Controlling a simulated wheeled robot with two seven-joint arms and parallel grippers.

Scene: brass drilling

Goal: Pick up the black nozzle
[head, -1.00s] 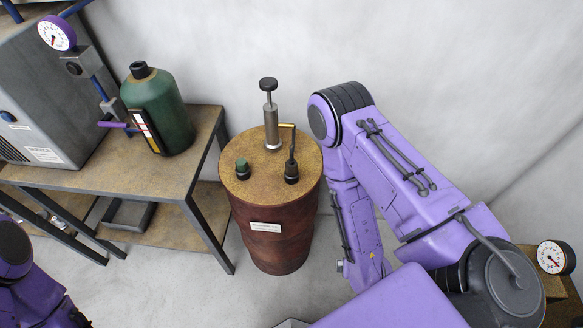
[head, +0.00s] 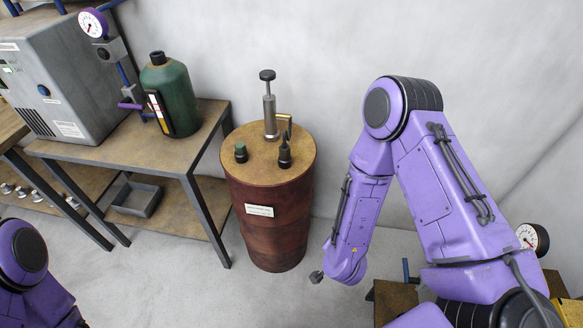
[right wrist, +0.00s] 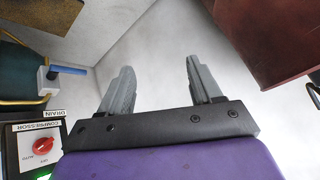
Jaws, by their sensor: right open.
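The black nozzle (head: 284,154) stands upright on the lid of the rusty red drum (head: 268,225), joined to the pump by a thin brass-coloured pipe. It is at the right front of the lid, beside a green-topped black fitting (head: 241,152). My right arm hangs to the right of the drum, apart from it. In the right wrist view my right gripper (right wrist: 158,68) is open, with nothing between its fingers. The drum (right wrist: 280,38) shows at upper right there; the nozzle does not. Only part of my left arm shows at lower left in the head view; its gripper is out of view.
A silver hand pump (head: 270,112) rises from the lid. A bench (head: 125,150) at left holds a green bottle (head: 172,98) and a grey machine (head: 60,90). In the right wrist view, a red-knobbed compressor panel (right wrist: 38,146) is at lower left. Floor between bench and drum is clear.

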